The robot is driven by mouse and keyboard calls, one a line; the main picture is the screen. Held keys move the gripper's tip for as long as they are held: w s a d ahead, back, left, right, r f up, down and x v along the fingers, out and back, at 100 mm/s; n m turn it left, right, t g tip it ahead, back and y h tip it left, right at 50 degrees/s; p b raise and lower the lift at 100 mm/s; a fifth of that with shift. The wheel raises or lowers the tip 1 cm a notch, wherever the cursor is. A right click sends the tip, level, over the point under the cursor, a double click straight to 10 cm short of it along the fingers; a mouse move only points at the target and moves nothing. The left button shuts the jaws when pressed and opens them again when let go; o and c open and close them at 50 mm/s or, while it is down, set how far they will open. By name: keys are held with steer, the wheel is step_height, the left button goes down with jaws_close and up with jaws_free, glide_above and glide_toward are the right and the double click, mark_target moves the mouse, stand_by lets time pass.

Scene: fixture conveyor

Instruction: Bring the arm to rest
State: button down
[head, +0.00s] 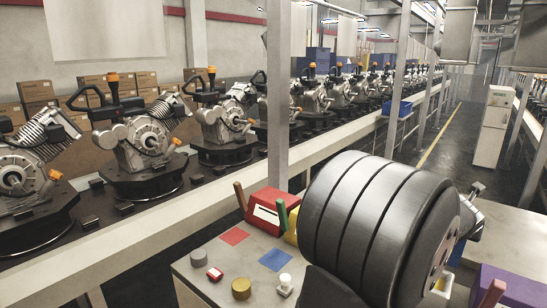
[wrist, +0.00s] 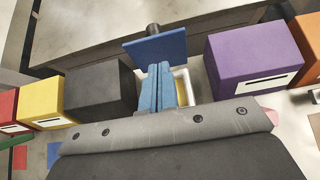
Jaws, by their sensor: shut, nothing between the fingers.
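My gripper (wrist: 161,86) shows in the wrist view as two light-blue fingers pressed together, with nothing between them. It points away from the grey wrist plate, between a black box (wrist: 100,82) on the left and a purple box (wrist: 253,62) on the right. A flat blue panel (wrist: 152,50) with a dark round knob shows just beyond the fingertips; I cannot tell whether they touch it. A white rim (wrist: 184,84) shows beside the fingers. In the head view my large dark arm link covers the front right, and the gripper is hidden behind it.
The head view shows a red slotted box (head: 268,212), a yellow cylinder (head: 241,289), a grey cylinder (head: 199,257) and a white piece (head: 285,285) on the table. A grey post (head: 279,95) rises behind. Engines (head: 147,140) line the conveyor. A purple box (head: 512,288) stands front right.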

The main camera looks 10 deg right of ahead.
steer(key=x, duration=0.9)
steer(key=shift+s+a+f, duration=1.65)
steer(key=shift+f, duration=0.1)
steer(key=shift+s+a+f, duration=1.6)
steer(key=shift+f, duration=0.2)
steer(key=shift+f, duration=0.1)
steer(key=shift+r, duration=0.2)
steer(key=shift+w+d+r, duration=0.45)
steer(key=shift+r, duration=0.3)
steer(key=shift+w+d+r, duration=0.5)
steer(key=shift+r, duration=0.25)
steer(key=shift+r, duration=0.1)
